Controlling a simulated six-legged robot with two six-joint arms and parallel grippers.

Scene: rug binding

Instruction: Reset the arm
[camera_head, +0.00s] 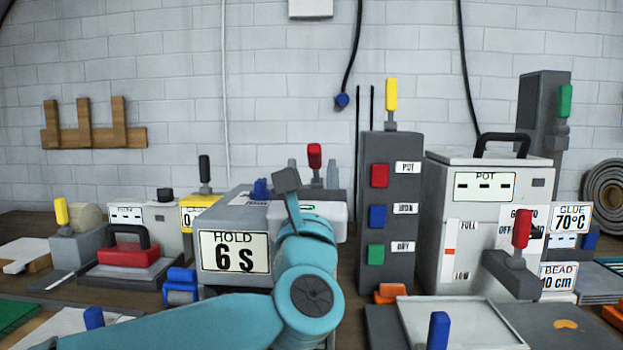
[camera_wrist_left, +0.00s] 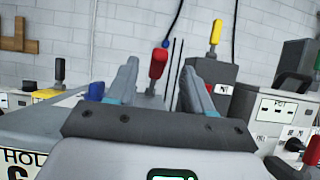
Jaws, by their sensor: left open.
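My left arm, teal, comes in from the left in the head view and bends up at a round joint. Whether the gripper touches the machine cannot be told. My right gripper is not in view.
A grey column with red, blue and green buttons (camera_head: 388,210) stands right of the gripper. A white POT box (camera_head: 485,205) with a black handle is further right. A white-topped tray (camera_head: 460,322) lies at front right.

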